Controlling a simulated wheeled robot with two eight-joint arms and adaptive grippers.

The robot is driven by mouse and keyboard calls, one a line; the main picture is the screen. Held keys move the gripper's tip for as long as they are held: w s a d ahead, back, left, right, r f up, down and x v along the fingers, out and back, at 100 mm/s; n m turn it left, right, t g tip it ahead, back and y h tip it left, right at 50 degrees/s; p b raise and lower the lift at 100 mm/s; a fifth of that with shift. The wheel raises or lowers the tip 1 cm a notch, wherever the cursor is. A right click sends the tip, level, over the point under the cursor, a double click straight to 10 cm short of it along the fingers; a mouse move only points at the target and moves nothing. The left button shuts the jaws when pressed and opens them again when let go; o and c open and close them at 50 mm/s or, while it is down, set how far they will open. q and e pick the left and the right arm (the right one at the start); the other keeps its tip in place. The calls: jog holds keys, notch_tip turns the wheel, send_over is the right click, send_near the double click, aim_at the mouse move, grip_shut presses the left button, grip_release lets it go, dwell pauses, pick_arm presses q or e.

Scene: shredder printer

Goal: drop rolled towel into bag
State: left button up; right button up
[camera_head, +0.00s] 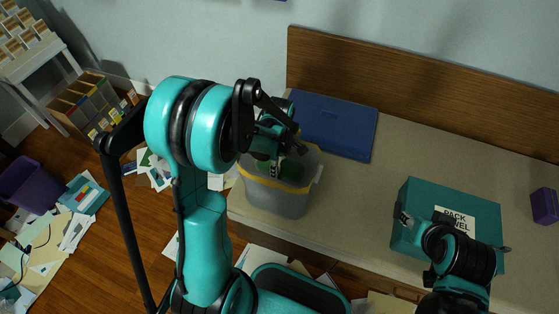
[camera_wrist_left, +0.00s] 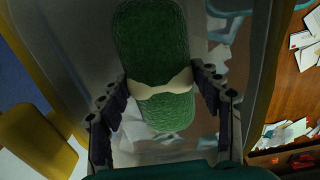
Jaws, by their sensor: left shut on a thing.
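A green rolled towel (camera_wrist_left: 152,45) with a pale band is between the fingers of my left gripper (camera_wrist_left: 162,105) in the left wrist view. The towel (camera_head: 292,171) shows only partly in the head view, within the opening of a grey, see-through bin (camera_head: 275,197) with yellow handles. My left gripper (camera_head: 285,150) reaches down at the bin's opening, shut on the towel. A teal bag (camera_head: 485,213) labelled for a towel sits on the counter at right. My right gripper (camera_head: 425,229) is at the bag's front; its fingers are too unclear to tell their state.
The bin stands at the left end of the beige counter (camera_head: 355,195). A blue flat case (camera_head: 340,125) lies behind it, and a purple block (camera_head: 544,205) is at far right. Papers litter the floor near a purple bin (camera_head: 28,184). The counter between bin and bag is clear.

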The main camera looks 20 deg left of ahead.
pick_arm(q)
jog(key=shift+f, duration=1)
notch_tip(320, 180, down, 11)
jog(key=shift+r, duration=0.2)
jog(key=o, duration=1.3)
jog(key=shift+o, duration=0.2)
notch_tip(320, 180, up, 12)
